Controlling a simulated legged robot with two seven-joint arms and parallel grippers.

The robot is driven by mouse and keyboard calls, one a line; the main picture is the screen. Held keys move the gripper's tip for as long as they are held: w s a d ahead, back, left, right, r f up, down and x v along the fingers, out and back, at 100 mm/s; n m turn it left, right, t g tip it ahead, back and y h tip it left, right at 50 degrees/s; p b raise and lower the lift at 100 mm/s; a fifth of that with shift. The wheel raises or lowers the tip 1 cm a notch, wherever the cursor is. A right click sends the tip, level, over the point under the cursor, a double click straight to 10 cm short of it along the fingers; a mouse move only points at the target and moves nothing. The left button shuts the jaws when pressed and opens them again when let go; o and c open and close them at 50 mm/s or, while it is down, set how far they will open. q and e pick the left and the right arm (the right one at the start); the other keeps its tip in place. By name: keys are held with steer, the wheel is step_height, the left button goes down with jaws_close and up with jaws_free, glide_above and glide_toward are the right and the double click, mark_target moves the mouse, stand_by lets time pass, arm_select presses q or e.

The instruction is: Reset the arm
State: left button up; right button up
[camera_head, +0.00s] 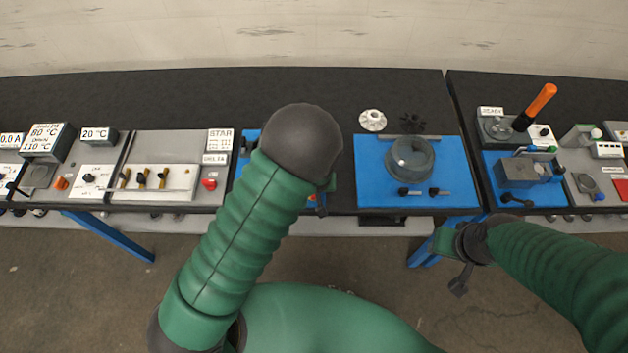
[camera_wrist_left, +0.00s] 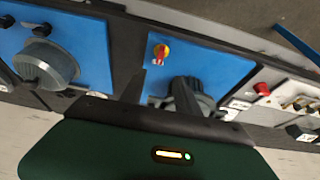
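My left arm reaches up from the bottom of the head view, and its dark rounded joint (camera_head: 302,140) covers part of the bench. The left gripper is mostly hidden behind it there.
The black bench (camera_head: 400,85) spans the view. A blue panel (camera_head: 370,180) carries a grey round housing (camera_head: 410,160); a white wheel (camera_head: 372,120) lies behind it. An orange-handled lever (camera_head: 540,102) rises at right. Switch panels (camera_head: 165,160) stand at left. Open floor lies in front.

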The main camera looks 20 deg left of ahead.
stand_by(0.3)
arm_select(q)
steer(key=s+a+f+m+b, duration=0.1)
steer(key=s+a+b, duration=0.1)
steer(key=s+b, duration=0.5)
steer(key=s+a+f+m+g+h+b, duration=0.1)
steer(key=s+a+f+m+b, duration=0.1)
steer(key=s+b, duration=0.6)
steer(key=a+b, duration=0.1)
steer(key=b, duration=0.3)
steer(key=shift+s+a+g+b, duration=0.15)
steer(key=shift+a+g+b, duration=0.05)
steer(key=shift+g+b, duration=0.1)
steer(key=shift+s+a, duration=0.1)
steer(key=shift+a, duration=0.05)
